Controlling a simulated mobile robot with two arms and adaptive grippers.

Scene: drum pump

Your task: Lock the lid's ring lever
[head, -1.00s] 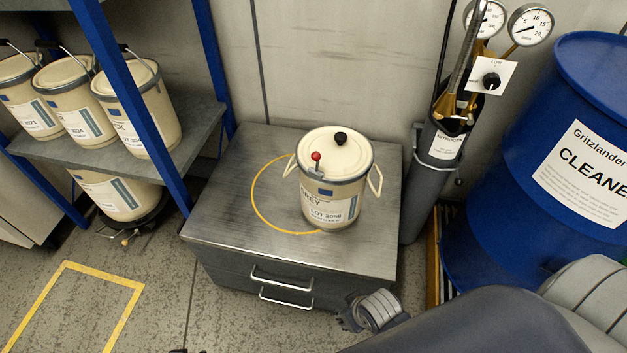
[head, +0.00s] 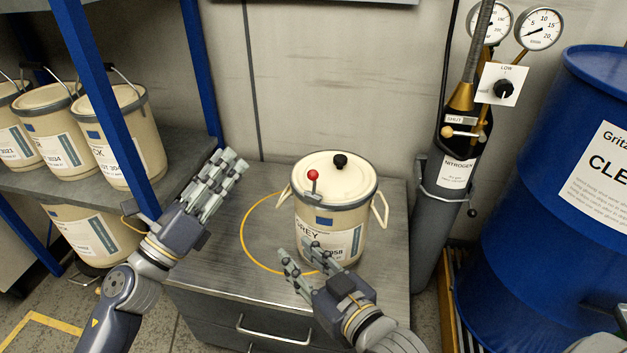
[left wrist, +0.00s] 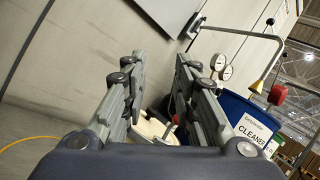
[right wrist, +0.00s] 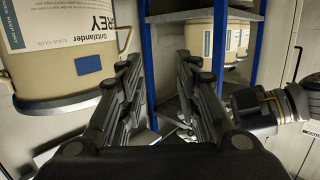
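The ring lever (head: 313,181), a short upright lever with a red ball, sits at the front left of the grey rim ring (head: 352,206). My left gripper (head: 237,163) is open and empty, left of the drum and apart from it. In the left wrist view, the lid (left wrist: 150,129) and red ball show beyond its fingers. My right gripper (head: 296,258) is open and empty in front of the drum's lower label; the drum (right wrist: 65,72) fills the right wrist view's upper left.
The cabinet top (head: 225,260) has a yellow ring marking beside the drum. A blue shelf post (head: 112,112) and several pails stand left. A nitrogen cylinder (head: 435,195) with gauges and a big blue drum (head: 530,190) stand right.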

